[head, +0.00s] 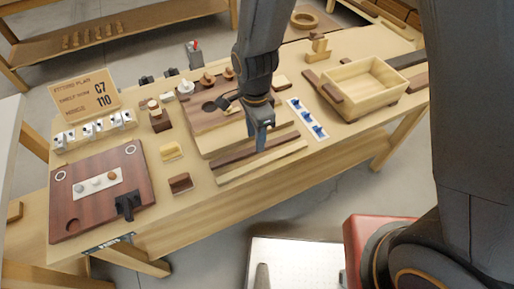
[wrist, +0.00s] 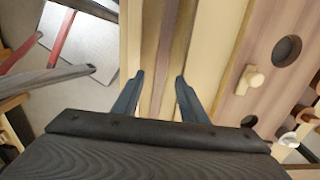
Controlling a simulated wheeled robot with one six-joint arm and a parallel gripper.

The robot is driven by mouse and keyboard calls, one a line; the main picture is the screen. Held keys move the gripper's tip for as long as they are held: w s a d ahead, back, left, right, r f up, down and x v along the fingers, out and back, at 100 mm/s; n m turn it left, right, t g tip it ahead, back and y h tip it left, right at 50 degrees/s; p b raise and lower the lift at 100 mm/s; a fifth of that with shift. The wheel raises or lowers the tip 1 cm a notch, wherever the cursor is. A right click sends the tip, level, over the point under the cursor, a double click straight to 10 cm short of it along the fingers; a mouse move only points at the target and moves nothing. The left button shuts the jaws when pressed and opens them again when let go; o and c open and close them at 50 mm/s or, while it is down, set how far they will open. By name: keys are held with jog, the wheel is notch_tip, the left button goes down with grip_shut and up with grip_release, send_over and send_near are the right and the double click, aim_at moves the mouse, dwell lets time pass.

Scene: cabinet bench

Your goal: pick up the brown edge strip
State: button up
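The brown edge strip (head: 232,158) is long, thin and dark. It lies along the front of the bench, between a pale strip (head: 262,164) and a wooden panel with round holes (head: 208,140). My gripper (head: 261,146) is above the strip, pointing down, and hides part of it in the head view. In the wrist view the brown strip (wrist: 167,38) runs lengthwise between the two spread fingertips (wrist: 159,78). The gripper is open with nothing held. I cannot tell how far the fingertips are above the strip.
A pale open box (head: 365,90) stands at the right, with a white card of blue pieces (head: 308,120) beside the strips. A dark red-brown board (head: 95,205) and a sign (head: 86,94) are at the left. Small brown and yellow blocks (head: 180,183) sit left of the strips.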

jog(key=shift+w+d+f+p, duration=0.15)
jog(key=shift+f+p, duration=0.5)
jog(key=shift+f, duration=1.55)
grip_shut()
jog(key=shift+r, duration=0.15)
